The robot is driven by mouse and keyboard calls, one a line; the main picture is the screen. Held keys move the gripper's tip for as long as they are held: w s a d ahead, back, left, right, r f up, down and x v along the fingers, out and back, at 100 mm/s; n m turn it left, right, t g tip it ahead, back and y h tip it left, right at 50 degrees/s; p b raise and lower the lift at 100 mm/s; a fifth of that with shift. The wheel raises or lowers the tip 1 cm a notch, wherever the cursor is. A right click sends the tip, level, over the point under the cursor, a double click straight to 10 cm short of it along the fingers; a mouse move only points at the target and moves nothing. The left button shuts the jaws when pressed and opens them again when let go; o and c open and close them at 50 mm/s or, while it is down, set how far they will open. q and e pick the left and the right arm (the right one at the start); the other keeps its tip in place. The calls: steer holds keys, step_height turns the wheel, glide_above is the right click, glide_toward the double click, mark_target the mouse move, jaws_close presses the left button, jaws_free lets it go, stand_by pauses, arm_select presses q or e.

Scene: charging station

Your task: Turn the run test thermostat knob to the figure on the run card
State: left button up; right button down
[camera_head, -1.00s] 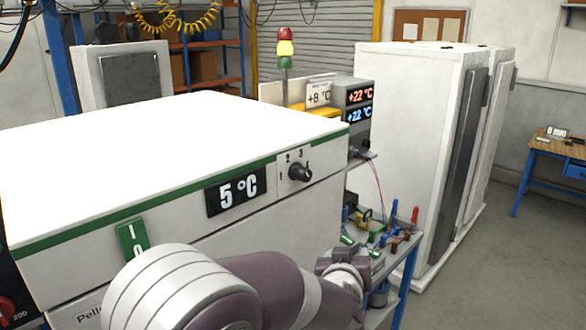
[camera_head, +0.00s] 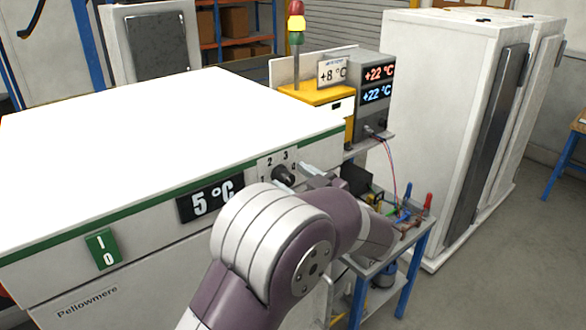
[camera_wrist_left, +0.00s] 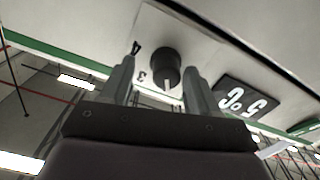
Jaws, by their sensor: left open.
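The dark thermostat knob (camera_head: 284,175) is on the front of the white chest unit, on a small plate with numbers; 2 and 3 are readable. My left gripper (camera_head: 312,176) is at the knob's right side, its fingers pointing at it. In the left wrist view the knob (camera_wrist_left: 166,68) lies between the two open fingers (camera_wrist_left: 161,72), with visible gaps on both sides; a pale mark shows on it. Whether the fingertips reach past its face is unclear. The run card (camera_head: 332,71) reads +8 °C. My right gripper is out of view.
The chest's display (camera_head: 211,200) reads 5 °C, with a green switch (camera_head: 102,249) left of it. A cluttered blue-legged cart (camera_head: 411,272) stands right of the chest.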

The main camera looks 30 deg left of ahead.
arm_select(q)
steer(key=shift+a, duration=0.35)
steer(key=shift+s+a+r, duration=0.1)
steer(key=shift+s+a, duration=0.25)
steer(key=shift+w+d, duration=0.2)
steer(key=c, duration=0.9)
steer(key=shift+c, duration=0.6)
steer(key=shift+n+b, duration=0.3)
steer(key=shift+b, duration=0.15)
steer(key=n+b, duration=0.3)
steer(key=b, duration=0.2)
steer(key=n+b, duration=0.3)
steer(key=b, duration=0.2)
steer(key=n+b, duration=0.3)
steer(key=b, duration=0.3)
steer(key=shift+s+a+f+n, duration=0.1)
steer(key=shift+f+n, duration=0.2)
steer(key=shift+n, duration=0.1)
steer(key=shift+r+n+b, duration=0.2)
steer(key=shift+n+b, duration=0.7)
steer(key=shift+b, duration=0.1)
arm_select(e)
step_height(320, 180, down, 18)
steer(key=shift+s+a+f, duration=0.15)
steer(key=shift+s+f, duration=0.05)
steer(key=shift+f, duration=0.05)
